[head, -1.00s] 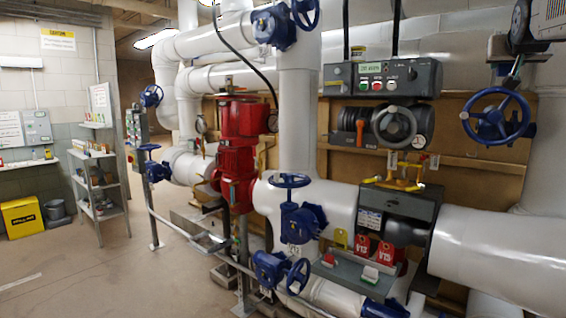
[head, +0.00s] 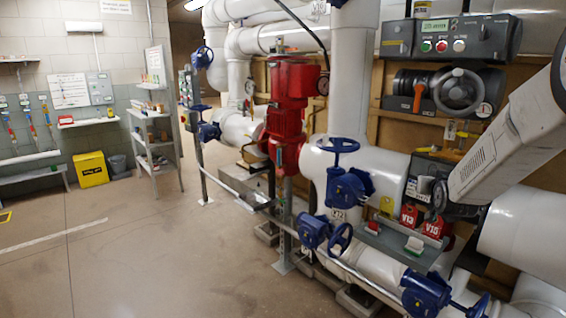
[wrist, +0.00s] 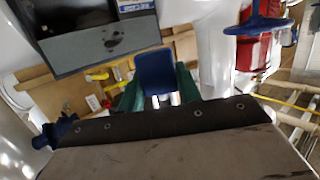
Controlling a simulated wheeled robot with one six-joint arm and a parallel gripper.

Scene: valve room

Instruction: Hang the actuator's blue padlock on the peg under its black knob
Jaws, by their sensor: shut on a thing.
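In the wrist view, a blue padlock body (wrist: 154,73) stands between the two green fingers of my gripper (wrist: 158,90), which is shut on it. The grey actuator box (head: 455,38), with a small display and coloured buttons, is at the upper right. A dark handwheel unit (head: 445,92) with an orange handle is below it. I cannot pick out the black knob or its peg for certain.
In the wrist view, a grey box face (wrist: 100,45) is at upper left. The floor (head: 150,250) is clear at left.

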